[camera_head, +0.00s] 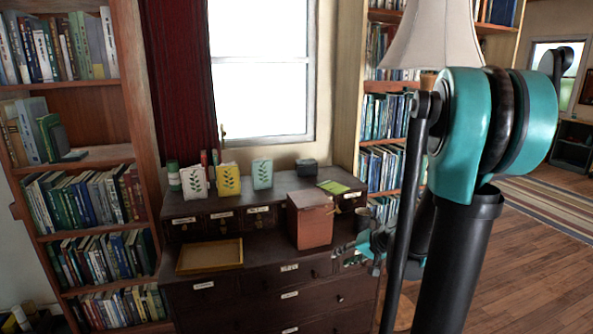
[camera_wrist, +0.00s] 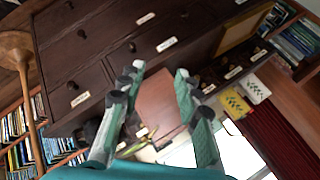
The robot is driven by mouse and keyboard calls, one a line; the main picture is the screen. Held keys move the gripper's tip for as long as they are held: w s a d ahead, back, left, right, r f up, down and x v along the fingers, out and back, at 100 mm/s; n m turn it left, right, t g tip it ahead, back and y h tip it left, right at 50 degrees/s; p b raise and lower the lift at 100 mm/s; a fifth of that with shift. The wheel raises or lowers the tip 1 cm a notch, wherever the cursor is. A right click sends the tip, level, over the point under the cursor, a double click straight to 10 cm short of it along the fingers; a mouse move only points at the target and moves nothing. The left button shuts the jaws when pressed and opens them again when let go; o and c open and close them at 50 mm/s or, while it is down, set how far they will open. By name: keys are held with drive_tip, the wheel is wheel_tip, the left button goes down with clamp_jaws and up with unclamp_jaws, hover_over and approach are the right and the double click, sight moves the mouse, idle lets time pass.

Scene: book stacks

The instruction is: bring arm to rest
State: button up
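My arm fills the right side of the head view, with teal and black links. My gripper (camera_head: 372,246) is partly hidden behind my arm there, just right of the brown box on the dresser. In the wrist view my gripper (camera_wrist: 158,78) has its two fingers spread apart, with nothing between the tips. The brown box (camera_head: 310,222) stands on the dresser, and it also shows beyond the fingers in the wrist view (camera_wrist: 156,100).
The dark dresser (camera_head: 275,284) bears a shallow yellow tray (camera_head: 209,256), several leaf-patterned cards (camera_head: 228,180) and a green booklet (camera_head: 333,187). A full bookshelf (camera_head: 92,158) stands at left. A lampshade (camera_head: 428,35) is behind my arm. Wooden floor (camera_head: 535,275) is open at right.

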drive_tip(key=s+d+f+n+g+h, duration=0.1)
drive_tip(key=s+d+f+h, duration=0.1)
drive_tip(key=s, duration=0.7)
drive_tip(key=s+d+f+n+g+h, duration=0.1)
drive_tip(key=s+h, duration=0.3)
drive_tip(key=s, duration=0.5)
drive_tip(key=shift+d+f+n, duration=0.35)
drive_tip(key=shift+f+n, duration=0.05)
drive_tip(key=shift+f, duration=0.3)
